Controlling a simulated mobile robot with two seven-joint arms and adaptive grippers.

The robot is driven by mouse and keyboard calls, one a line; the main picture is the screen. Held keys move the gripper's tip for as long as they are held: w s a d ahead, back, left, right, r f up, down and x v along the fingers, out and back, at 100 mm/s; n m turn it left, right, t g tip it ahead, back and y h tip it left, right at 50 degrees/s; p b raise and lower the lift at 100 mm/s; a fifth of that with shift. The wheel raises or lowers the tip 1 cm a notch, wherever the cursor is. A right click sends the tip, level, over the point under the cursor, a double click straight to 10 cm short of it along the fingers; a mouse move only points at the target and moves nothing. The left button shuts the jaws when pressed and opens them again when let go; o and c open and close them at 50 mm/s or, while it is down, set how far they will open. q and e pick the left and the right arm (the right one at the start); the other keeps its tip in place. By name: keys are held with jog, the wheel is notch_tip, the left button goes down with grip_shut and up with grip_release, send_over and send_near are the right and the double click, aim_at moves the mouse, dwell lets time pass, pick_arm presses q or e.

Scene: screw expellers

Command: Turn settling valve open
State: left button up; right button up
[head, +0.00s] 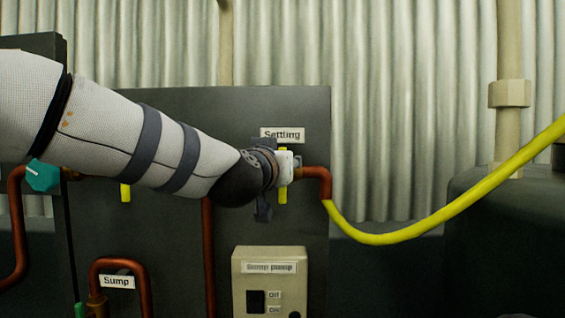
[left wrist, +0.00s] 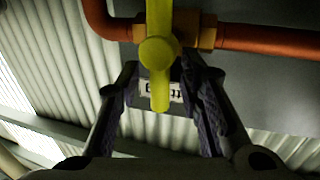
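The settling valve has a yellow handle (head: 283,192), seen under the "Settling" label (head: 282,134) on the dark panel. The handle stands upright, across the line of the copper pipe (head: 318,174). My left gripper (head: 264,180) is at the valve, and my arm and wrist hide part of it. In the left wrist view the yellow handle (left wrist: 159,55) lies between the two spread fingers of my left gripper (left wrist: 162,75), with gaps on both sides. The label (left wrist: 176,91) shows behind it. My right gripper is not in view.
A "Sump pump" switch box (head: 270,283) is below the valve. A yellow hose (head: 400,238) runs right from the copper pipe to a dark tank (head: 500,240). Another yellow handle (head: 125,192) and a teal handle (head: 43,176) are left, near my arm. A "Sump" label (head: 117,282) is lower left.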

pick_arm(q)
grip_shut()
jog(key=shift+f, duration=0.1)
jog(key=shift+a+f+n+t+y, duration=0.4)
jog(key=shift+f+n+t+y, duration=0.25)
jog(key=shift+n, duration=2.8)
jog(key=shift+a+f+n+t+y, duration=0.45)
jog(key=shift+n+y, duration=0.45)
jog(key=shift+n, duration=2.6)
jog(key=shift+a+f+n+t+y, duration=0.4)
jog(key=shift+n+t+y, duration=0.35)
jog(key=shift+n, duration=2.7)
grip_release()
jog(key=shift+r, duration=0.1)
